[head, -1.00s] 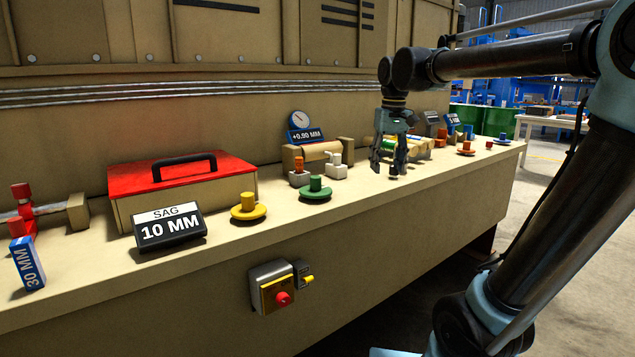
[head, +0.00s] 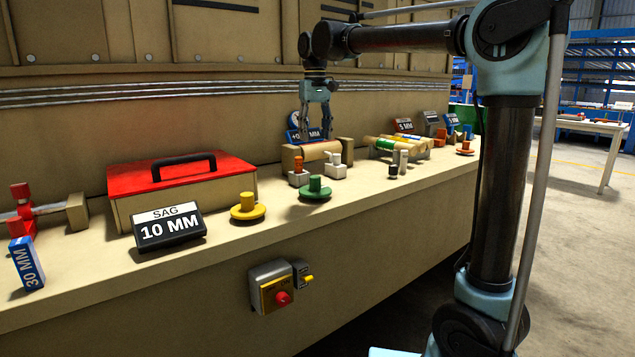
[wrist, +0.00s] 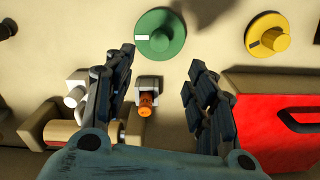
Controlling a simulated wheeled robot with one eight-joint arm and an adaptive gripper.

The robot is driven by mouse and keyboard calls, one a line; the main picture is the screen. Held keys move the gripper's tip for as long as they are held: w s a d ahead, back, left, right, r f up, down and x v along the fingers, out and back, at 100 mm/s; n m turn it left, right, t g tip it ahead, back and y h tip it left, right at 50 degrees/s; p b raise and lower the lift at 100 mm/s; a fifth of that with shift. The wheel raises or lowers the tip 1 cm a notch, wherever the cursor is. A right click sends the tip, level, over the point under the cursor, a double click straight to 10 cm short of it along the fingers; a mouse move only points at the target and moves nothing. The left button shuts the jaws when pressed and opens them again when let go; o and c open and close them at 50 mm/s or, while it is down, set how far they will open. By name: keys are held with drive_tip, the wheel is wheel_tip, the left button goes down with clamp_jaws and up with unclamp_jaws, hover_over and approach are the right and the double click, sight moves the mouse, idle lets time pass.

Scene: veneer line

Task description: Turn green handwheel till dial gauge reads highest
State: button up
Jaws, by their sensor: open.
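The green handwheel (head: 315,188) lies flat on the bench ledge, with a green knob standing up from it. In the wrist view the green handwheel (wrist: 160,36) is ahead of the fingertips and shows a white mark at its left. My gripper (head: 315,137) is open and empty, pointing down above and behind the handwheel, apart from it. The wrist view shows my gripper's fingers (wrist: 163,62) spread. The dial gauge (head: 294,120) with its blue readout plate stands behind the wooden roller. My gripper covers much of both, so the reading cannot be made out.
A yellow handwheel (head: 248,207) is left of the green one. An orange-topped fitting (head: 299,172) and a white fitting (head: 335,166) stand just behind. A red-lidded box (head: 182,185) and a SAG 10 MM sign (head: 169,229) are left. Small cylinders (head: 398,163) stand right.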

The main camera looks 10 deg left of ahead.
sight(316, 177)
wheel_tip(316, 177, down, 16)
drive_tip(key=shift+r, duration=0.2)
idle(0.4)
drive_tip(key=c, duration=1.1)
drive_tip(key=shift+o, duration=0.2)
drive_tip(key=shift+d, duration=0.2)
drive_tip(key=shift+a, duration=0.1)
